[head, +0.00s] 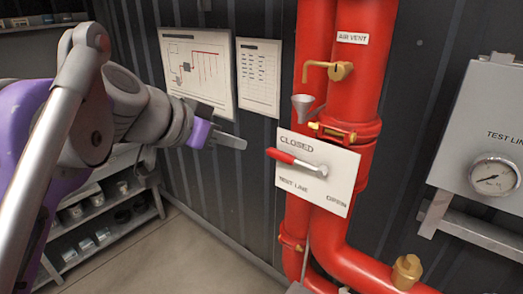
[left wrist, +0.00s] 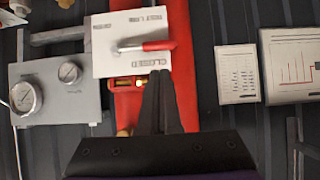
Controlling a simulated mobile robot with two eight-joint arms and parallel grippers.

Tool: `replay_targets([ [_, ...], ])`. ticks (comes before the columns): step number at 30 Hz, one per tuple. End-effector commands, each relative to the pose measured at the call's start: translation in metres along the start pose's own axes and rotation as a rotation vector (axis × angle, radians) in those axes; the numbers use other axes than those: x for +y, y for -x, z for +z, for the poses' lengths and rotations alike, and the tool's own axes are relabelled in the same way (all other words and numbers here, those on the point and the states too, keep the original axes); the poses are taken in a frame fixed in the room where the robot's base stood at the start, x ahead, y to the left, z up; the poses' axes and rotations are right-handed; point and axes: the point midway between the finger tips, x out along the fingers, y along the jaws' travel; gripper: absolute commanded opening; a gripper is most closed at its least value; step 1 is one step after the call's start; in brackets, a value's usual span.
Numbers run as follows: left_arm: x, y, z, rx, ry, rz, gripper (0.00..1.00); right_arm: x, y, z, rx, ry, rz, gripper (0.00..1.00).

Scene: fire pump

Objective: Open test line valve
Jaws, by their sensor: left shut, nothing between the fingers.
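The test line valve has a red-handled lever (head: 283,156) with a metal arm on a white plate (head: 325,193). The plate reads CLOSED at its upper left, TEST LINE at lower left and OPEN at lower right. The handle points left, just below CLOSED. My left gripper (head: 240,142) is shut and empty, to the left of the handle and apart from it in the head view. In the left wrist view the picture is upside down; the lever (left wrist: 158,45) shows beyond the shut fingers (left wrist: 160,95). My right gripper is not in view.
Red pipes (head: 357,88) stand behind the plate, with a brass air vent tap (head: 335,71) above it. A grey box with a gauge (head: 494,174) is at the right. Two wall charts (head: 258,77) hang behind my left arm. Shelves (head: 100,225) stand at lower left.

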Motion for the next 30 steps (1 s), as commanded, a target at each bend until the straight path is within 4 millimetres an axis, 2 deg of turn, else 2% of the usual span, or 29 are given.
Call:
replay_targets([
  [5, 0.001, -0.022, 0.001, -0.001, -0.002, 0.003, 0.0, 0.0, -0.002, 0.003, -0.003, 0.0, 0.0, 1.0],
  [18, 0.001, -0.111, 0.0, 0.0, -0.001, 0.002, 0.0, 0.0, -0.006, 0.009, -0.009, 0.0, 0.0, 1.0],
  [24, 0.0, -0.133, 0.0, 0.0, 0.0, 0.001, 0.0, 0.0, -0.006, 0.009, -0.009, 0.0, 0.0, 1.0],
  [30, 0.0, -0.138, 0.0, 0.0, 0.0, 0.0, 0.0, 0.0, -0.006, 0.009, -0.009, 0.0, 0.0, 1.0],
])
